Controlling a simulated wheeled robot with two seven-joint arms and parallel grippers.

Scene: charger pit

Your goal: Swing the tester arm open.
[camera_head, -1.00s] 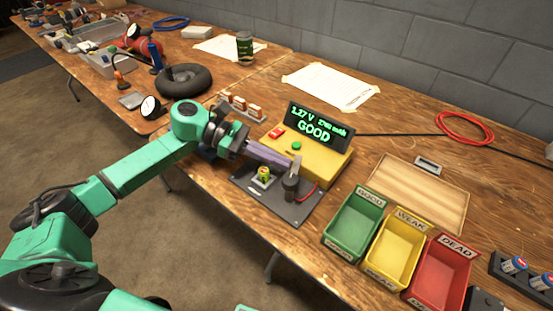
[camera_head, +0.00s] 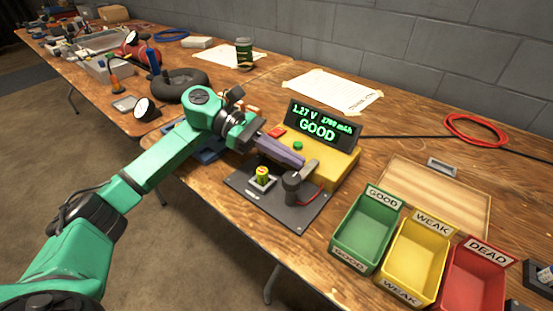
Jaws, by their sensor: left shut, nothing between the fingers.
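The battery tester is a yellow box (camera_head: 336,168) with a screen (camera_head: 320,122) reading 1.27 V and GOOD. In front of it lies a dark base plate (camera_head: 255,199). A small yellow-green battery (camera_head: 262,172) stands upright in a holder on the plate. The grey tester arm (camera_head: 305,173) sits on a dark post (camera_head: 295,187) right of the battery and points away from it, toward the box. My left gripper (camera_head: 300,160) is shut and empty, its purple fingers low over the plate with the tips at the tester arm; whether they touch is unclear. My right gripper is out of view.
Green (camera_head: 364,232), yellow (camera_head: 417,258) and red (camera_head: 474,276) bins labelled GOOD, WEAK and DEAD stand to the right. A wooden lidded panel (camera_head: 435,195) lies behind them. A black cable runs right from the tester. The table's front edge is close to the plate.

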